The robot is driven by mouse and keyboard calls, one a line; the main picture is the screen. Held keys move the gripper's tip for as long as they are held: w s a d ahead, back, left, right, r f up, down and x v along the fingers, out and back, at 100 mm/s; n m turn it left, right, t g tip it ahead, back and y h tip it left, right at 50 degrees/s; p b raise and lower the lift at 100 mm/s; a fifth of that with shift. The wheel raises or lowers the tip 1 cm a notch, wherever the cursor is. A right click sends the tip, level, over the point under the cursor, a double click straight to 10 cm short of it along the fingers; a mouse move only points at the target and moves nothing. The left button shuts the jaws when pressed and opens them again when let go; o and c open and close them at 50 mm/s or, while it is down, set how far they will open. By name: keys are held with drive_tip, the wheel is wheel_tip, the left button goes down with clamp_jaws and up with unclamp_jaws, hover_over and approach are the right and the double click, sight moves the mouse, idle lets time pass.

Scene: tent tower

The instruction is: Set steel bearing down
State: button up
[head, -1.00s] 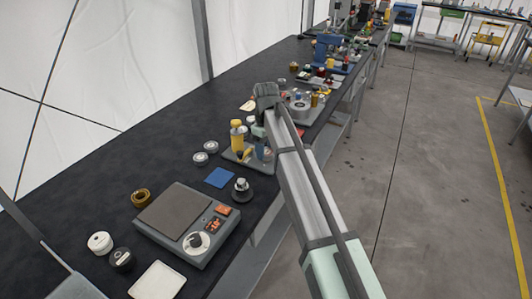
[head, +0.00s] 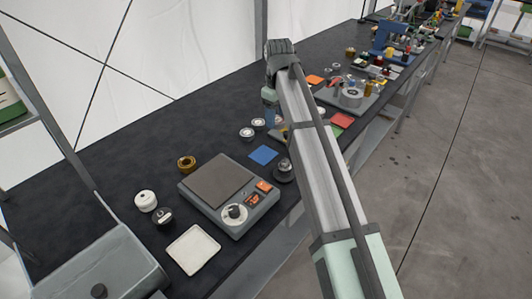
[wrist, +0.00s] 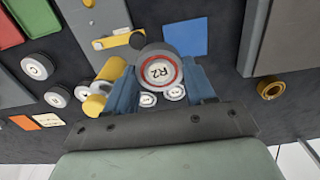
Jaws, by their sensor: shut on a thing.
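In the wrist view my gripper (wrist: 161,78) has its blue fingers shut on the sides of a round grey piece with a red ring and a white face marked R2, the steel bearing (wrist: 159,72). In the head view my gripper (head: 270,106) is raised over the bench; the bearing cannot be made out there. A blue square pad (head: 263,155) lies bare on the bench; it also shows in the wrist view (wrist: 185,36), beyond the held bearing. A dark round base with a steel knob (head: 284,170) stands beside the pad.
Two silver round pieces (head: 252,129) lie near the pad. A scale (head: 218,183) with an empty plate stands left of it, with a brown ring (head: 186,162) behind. A white tray (head: 194,249) lies in front. The bench's back left is clear.

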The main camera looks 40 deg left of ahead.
hover_over(262, 154)
drive_tip(key=shift+m, duration=0.9)
drive_tip(key=shift+d+f, duration=0.1)
drive_tip(key=shift+f, duration=5.1)
drive_tip(key=o, duration=1.3)
drive_tip(key=shift+f, duration=0.1)
drive_tip(key=shift+c, duration=0.2)
wheel_tip(262, 154, up, 12)
